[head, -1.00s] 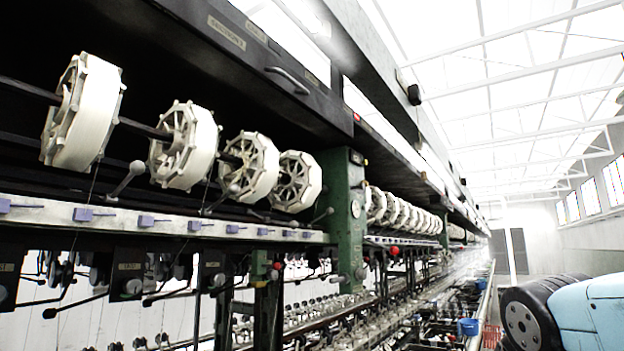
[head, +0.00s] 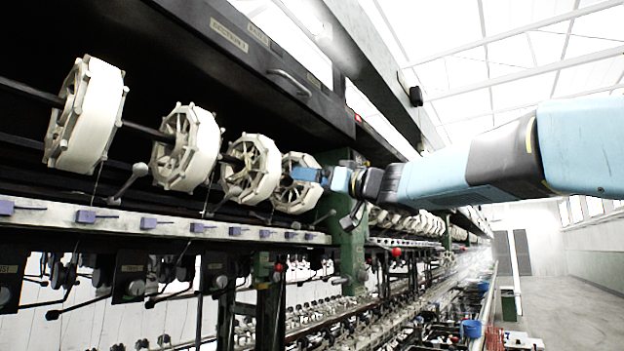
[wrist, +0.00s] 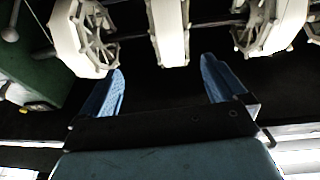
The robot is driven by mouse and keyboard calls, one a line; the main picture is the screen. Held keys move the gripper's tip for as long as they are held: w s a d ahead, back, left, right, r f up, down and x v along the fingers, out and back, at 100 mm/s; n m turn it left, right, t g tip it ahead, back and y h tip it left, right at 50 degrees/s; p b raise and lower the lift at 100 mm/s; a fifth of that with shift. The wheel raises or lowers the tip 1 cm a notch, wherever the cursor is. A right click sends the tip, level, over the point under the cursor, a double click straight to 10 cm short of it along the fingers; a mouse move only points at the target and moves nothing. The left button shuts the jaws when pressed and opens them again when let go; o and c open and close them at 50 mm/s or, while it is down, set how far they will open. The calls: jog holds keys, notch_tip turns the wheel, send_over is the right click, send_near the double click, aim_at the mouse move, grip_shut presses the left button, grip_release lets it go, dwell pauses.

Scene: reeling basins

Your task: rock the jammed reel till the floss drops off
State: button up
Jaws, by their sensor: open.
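Several white spoked reels sit on a dark shaft in the head view: one at the far left (head: 88,115), then more (head: 190,148), (head: 255,168), and the rightmost near reel (head: 294,195) by the green post. My gripper (head: 304,174) is open, and its blue fingers overlap this rightmost reel in the head view. In the wrist view my open gripper (wrist: 162,66) has a white reel (wrist: 170,32) ahead, lined up with the gap and apart from both fingers. Reels stand on either side (wrist: 84,38), (wrist: 262,26). Which reel is jammed, and any floss, I cannot tell.
The green post (head: 346,235) stands beside the near reels. A pale rail (head: 180,222) with purple guides runs below them, and a dark hood (head: 255,62) hangs above. More reels continue beyond the post. The aisle floor (head: 570,290) at right is clear.

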aim_at(277, 173)
jog(key=shift+n+g, duration=0.3)
jog(key=shift+g, duration=0.2)
jog(key=shift+s+a+x, duration=0.1)
jog(key=shift+s+x, duration=0.1)
jog(key=shift+x, duration=2)
jog(key=shift+s+a+x, duration=0.1)
jog(key=shift+s+x, duration=0.1)
jog(key=shift+x, duration=1.95)
jog(key=shift+s+a+x, duration=0.1)
jog(key=shift+s+x, duration=0.1)
jog(key=shift+x, duration=2)
jog(key=shift+r, duration=0.2)
jog(key=shift+c, duration=0.5)
jog(key=c, duration=1)
